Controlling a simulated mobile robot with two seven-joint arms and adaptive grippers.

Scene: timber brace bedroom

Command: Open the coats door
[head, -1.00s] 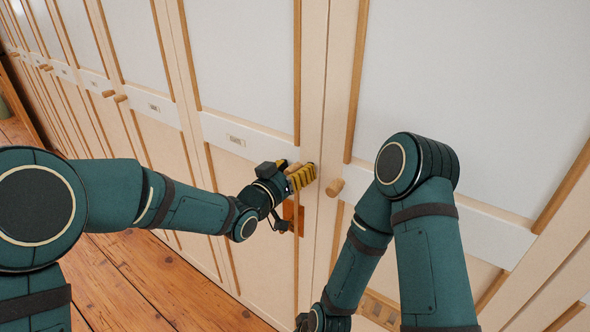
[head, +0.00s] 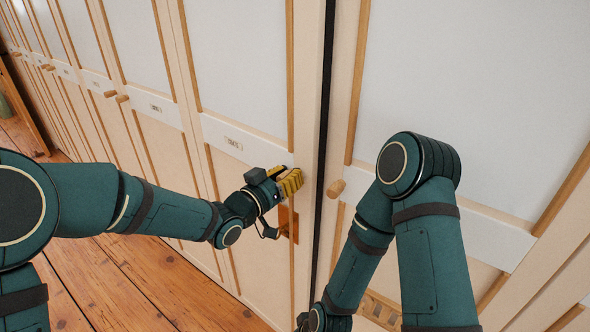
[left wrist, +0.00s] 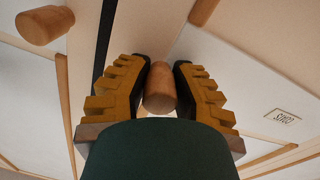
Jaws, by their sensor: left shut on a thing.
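The coats door (head: 245,75) is a pale panel door with light wood strips and a small label plate (head: 233,142); the label also shows in the left wrist view (left wrist: 283,116). A narrow dark gap (head: 324,130) runs along its right edge, so it stands slightly ajar. My left gripper (head: 290,183) has yellow ridged fingers and is shut on the door's round wooden knob (left wrist: 160,88), which shows between the fingers in the left wrist view. My right gripper is below the picture's bottom edge.
The neighbouring door on the right (head: 460,90) is closed and has its own wooden knob (head: 336,188), close to my right arm. More cabinet doors with knobs run off to the left. The plank floor (head: 130,275) at lower left is clear.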

